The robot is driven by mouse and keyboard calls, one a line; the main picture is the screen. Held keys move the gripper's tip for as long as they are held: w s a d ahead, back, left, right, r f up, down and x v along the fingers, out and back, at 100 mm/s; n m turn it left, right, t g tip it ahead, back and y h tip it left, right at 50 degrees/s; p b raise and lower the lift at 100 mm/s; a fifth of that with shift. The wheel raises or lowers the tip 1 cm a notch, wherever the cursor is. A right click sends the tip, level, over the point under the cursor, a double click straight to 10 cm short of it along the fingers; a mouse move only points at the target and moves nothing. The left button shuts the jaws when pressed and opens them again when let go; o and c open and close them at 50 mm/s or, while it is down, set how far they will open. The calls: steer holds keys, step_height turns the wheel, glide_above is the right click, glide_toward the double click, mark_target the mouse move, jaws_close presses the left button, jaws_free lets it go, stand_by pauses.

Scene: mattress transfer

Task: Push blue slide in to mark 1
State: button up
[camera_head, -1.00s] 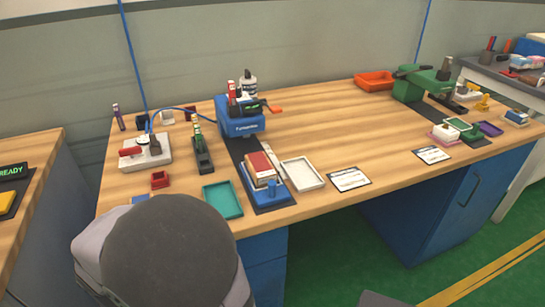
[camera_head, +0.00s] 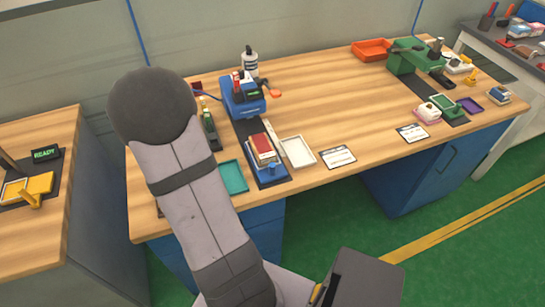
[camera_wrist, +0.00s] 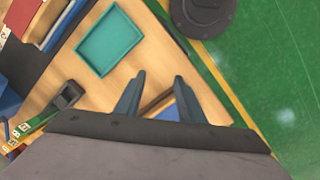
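The blue slide (camera_head: 274,178) sits at the front end of a dark track that runs out from a blue machine (camera_head: 243,97). A block with a red top (camera_head: 262,145) lies on the slide, and a short blue peg (camera_head: 272,168) stands at its front. I cannot make out mark 1. In the wrist view, my gripper (camera_wrist: 159,78) has its two fingers apart with nothing held between them. It is over the wooden bench beside the teal tray, away from the slide. In the head view my arm hides the gripper.
A teal tray (camera_head: 233,177) lies left of the slide; it also shows in the wrist view (camera_wrist: 110,43). A white tray (camera_head: 298,152) lies close on its right. A green machine (camera_head: 406,57) stands farther right. The bench middle is clear.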

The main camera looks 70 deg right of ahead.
steer(key=s+d+r+g+p, duration=0.2)
steer(key=s+d, duration=0.4)
steer(key=d, duration=0.4)
steer(key=m+g+y, duration=0.1)
steer(key=y, duration=0.1)
glide_toward(273, 165)
step_height(273, 165, down, 3)
steer(key=shift+s+p+x, duration=0.2)
steer(key=shift+p+x, duration=0.5)
steer(key=shift+x, duration=1.15)
steer(key=shift+s+p+x, duration=0.25)
steer(key=shift+p+x, duration=0.4)
steer(key=shift+x, duration=1.2)
steer(key=shift+a+r, duration=0.15)
steer(key=shift+r, duration=0.05)
jaws_close()
